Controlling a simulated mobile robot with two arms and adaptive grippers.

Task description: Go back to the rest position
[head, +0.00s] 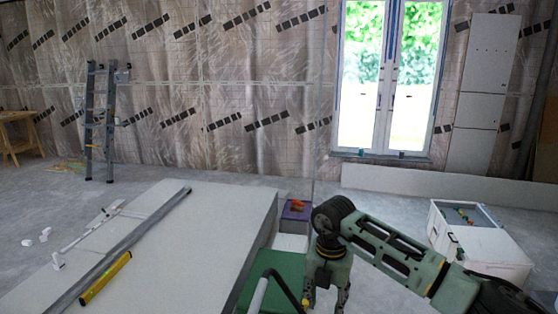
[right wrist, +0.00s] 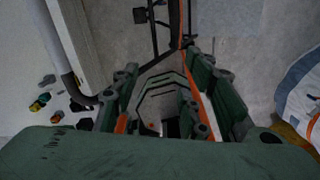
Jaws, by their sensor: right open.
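My right arm comes in from the right in the head view, and its gripper (head: 325,302) points down near the bottom edge, right of the white panel stack. Its lower end is partly cut off by the frame. In the right wrist view the two dark green fingers of this gripper (right wrist: 162,90) stand apart, with nothing held between them. A grey stepped shape (right wrist: 165,88) shows beyond the gap; I cannot tell what it is. My left gripper is not in view.
A stack of white panels (head: 195,235) fills the lower left, with a yellow level (head: 105,278) and a long metal rail (head: 130,245) on top. A purple box (head: 297,211) stands behind my gripper. A white box (head: 480,245) stands right. A ladder (head: 100,120) leans far left.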

